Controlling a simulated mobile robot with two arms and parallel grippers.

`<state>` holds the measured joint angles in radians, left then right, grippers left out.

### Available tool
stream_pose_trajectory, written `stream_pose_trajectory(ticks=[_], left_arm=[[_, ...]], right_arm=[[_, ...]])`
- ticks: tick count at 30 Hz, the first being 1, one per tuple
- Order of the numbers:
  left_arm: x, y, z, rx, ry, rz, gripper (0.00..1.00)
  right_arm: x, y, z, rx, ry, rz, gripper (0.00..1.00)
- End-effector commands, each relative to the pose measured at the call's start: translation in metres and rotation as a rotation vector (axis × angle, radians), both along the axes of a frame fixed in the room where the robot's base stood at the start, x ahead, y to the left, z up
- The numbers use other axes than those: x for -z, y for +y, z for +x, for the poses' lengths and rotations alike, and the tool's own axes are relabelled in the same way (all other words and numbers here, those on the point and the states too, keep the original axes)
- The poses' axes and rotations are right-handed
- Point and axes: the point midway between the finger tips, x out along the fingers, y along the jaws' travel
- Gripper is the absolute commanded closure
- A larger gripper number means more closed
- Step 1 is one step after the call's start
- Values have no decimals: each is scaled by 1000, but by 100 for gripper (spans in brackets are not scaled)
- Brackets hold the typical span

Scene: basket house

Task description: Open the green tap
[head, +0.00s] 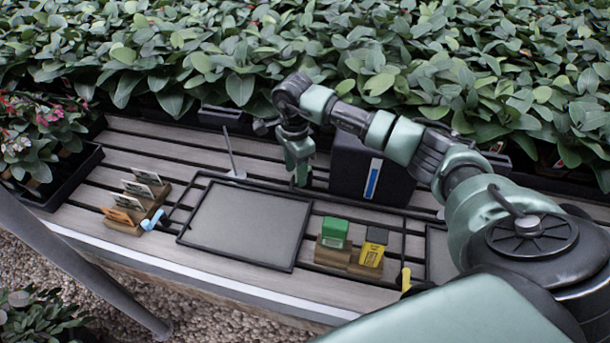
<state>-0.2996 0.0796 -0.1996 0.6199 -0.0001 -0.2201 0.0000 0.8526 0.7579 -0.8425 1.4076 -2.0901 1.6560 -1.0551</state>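My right gripper (298,165) points down over the back right part of the slatted bench, near the back right corner of the grey tray. Its fingers are small and dark green, and I cannot tell whether they are open or shut. I cannot clearly make out a green tap; it may be hidden at or behind the gripper. A blue handle-like piece (155,220) sits at the tray's left side. A yellow handle-like piece (405,280) stands at the right. My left gripper is not in view.
The grey tray (248,222) lies mid-bench. A wooden card rack (137,205) is at left, a thin metal post (231,155) behind. A dark box (371,175) stands right of the gripper.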

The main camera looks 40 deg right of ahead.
Motion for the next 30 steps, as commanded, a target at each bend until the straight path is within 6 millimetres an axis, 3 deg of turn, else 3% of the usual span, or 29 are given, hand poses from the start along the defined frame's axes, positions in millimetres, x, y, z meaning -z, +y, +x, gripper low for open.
stream_pose_trajectory(ticks=[27, 30], left_arm=[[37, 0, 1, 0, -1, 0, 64], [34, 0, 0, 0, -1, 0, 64]], right_arm=[[1, -5, 48, 2, -5, -2, 62], [-1, -6, 47, 2, -4, -3, 62]])
